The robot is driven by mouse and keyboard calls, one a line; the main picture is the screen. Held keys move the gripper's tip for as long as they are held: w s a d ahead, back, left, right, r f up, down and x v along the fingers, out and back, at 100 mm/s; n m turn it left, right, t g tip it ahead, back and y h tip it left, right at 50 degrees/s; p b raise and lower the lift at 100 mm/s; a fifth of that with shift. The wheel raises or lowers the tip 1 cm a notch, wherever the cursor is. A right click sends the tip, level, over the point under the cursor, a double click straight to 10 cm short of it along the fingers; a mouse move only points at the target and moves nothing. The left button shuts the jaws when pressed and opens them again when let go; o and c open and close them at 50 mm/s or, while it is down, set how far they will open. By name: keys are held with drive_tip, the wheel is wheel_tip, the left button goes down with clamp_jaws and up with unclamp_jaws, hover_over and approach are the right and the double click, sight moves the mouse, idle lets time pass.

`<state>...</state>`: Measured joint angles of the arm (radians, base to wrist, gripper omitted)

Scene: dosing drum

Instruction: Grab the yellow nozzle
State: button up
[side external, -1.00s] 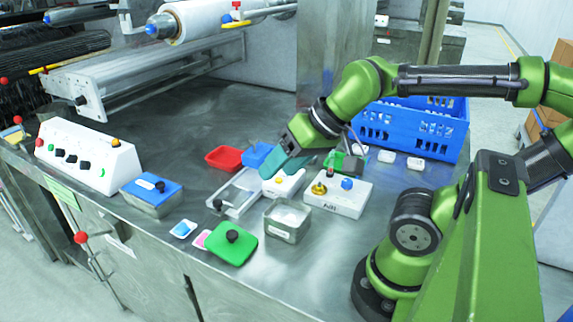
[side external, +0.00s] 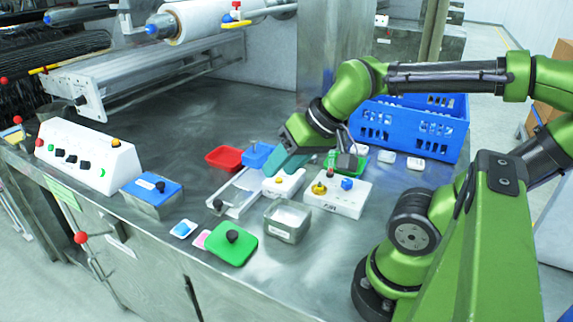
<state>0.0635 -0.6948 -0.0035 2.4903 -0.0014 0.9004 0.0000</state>
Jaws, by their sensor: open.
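A yellow-gold nozzle-like piece (side external: 319,188) stands upright on a white block (side external: 345,204) in the middle right of the bench. A smaller yellow tip (side external: 278,181) shows on a low white piece (side external: 291,186) to its left. I cannot tell for certain which one is the yellow nozzle. My gripper (side external: 285,167) points down with teal fingers just above and behind the low white piece. It is open, with nothing visible held. The arm wrist and near finger hide part of the gap between the fingers.
A blue cube (side external: 347,184) and a red-topped pin share the white block. A metal tin (side external: 287,233), a green lid (side external: 232,246), a red tray (side external: 224,157) and a blue-lidded box (side external: 152,190) stand around. A blue crate (side external: 415,128) is behind. The front right bench is clear.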

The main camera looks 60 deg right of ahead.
drive_tip(key=w+d+f+n+g+h, duration=0.1)
drive_tip(key=w+d+g, duration=0.1)
drive_tip(key=d, duration=0.4)
drive_tip(key=w+d+f+g+h, duration=0.1)
drive_tip(key=w+d, duration=0.1)
drive_tip(key=d, duration=0.4)
drive_tip(key=n+g, duration=0.4)
drive_tip(key=n, duration=0.9)
hover_over(319, 187)
drive_tip(key=f, duration=0.7)
drive_tip(key=d+f, duration=0.1)
drive_tip(key=f, duration=0.3)
drive_tip(key=shift+w+f, duration=0.25)
drive_tip(key=shift+w, duration=0.05)
drive_tip(key=shift+s+a+f, duration=0.1)
drive_tip(key=shift+s+f, duration=0.05)
drive_tip(key=shift+f, duration=1.2)
drive_tip(key=shift+s+a+f, duration=0.1)
drive_tip(key=shift+f, duration=1.2)
clamp_jaws()
